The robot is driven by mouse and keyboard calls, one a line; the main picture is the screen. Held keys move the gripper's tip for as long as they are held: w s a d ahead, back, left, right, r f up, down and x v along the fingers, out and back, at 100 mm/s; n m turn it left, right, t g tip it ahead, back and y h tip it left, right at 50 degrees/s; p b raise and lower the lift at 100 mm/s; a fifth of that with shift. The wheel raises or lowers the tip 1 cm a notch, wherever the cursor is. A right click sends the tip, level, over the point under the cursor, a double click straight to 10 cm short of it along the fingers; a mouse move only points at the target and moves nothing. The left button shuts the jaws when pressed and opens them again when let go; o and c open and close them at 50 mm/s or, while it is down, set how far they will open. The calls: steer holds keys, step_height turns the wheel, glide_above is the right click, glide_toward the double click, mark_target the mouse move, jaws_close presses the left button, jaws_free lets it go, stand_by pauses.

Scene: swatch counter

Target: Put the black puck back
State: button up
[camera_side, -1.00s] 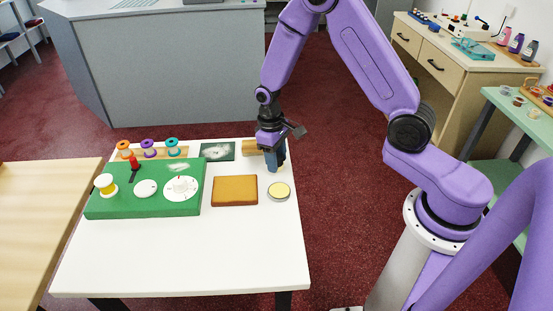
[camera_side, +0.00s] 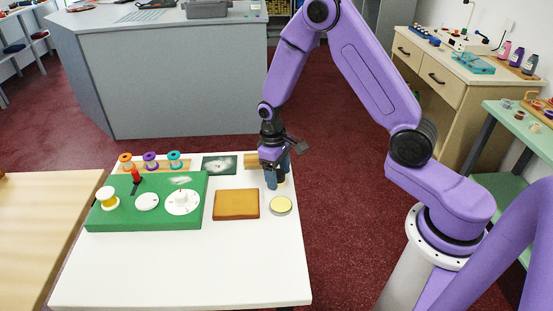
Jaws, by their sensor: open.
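I cannot make out a black puck in this view; it may be hidden at or behind my gripper. My gripper (camera_side: 278,178) is open and points down, low over the back right of the white table (camera_side: 180,268). Its fingers are dark blue and stand apart. A wooden block (camera_side: 251,160) is just left of and behind the fingers, partly hidden by them. A round tin with a pale yellow top (camera_side: 281,205) stands in front of the gripper.
An orange-brown pad (camera_side: 236,204) lies left of the tin. A green board (camera_side: 120,218) with dials, a red peg and a yellow spool is further left. Several coloured spools (camera_side: 151,161) and a dark patterned card (camera_side: 219,165) are behind. The table's front is clear.

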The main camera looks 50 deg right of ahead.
step_height(320, 180, up, 12)
steer(key=w, duration=0.1)
steer(key=s+a+r+n+t, duration=0.1)
steer(key=s+a+r+n, duration=0.15)
steer(key=s, duration=0.25)
steer(key=s+a+r+n, duration=0.2)
steer(key=s+a, duration=0.1)
steer(key=s, duration=0.3)
steer(key=s+d+r+n, duration=0.1)
steer(key=s+n, duration=0.4)
steer(key=s, duration=1.1)
steer(key=shift+s+d+r+t+y, duration=0.3)
steer(key=shift+s+r, duration=0.1)
steer(key=shift+n, duration=0.25)
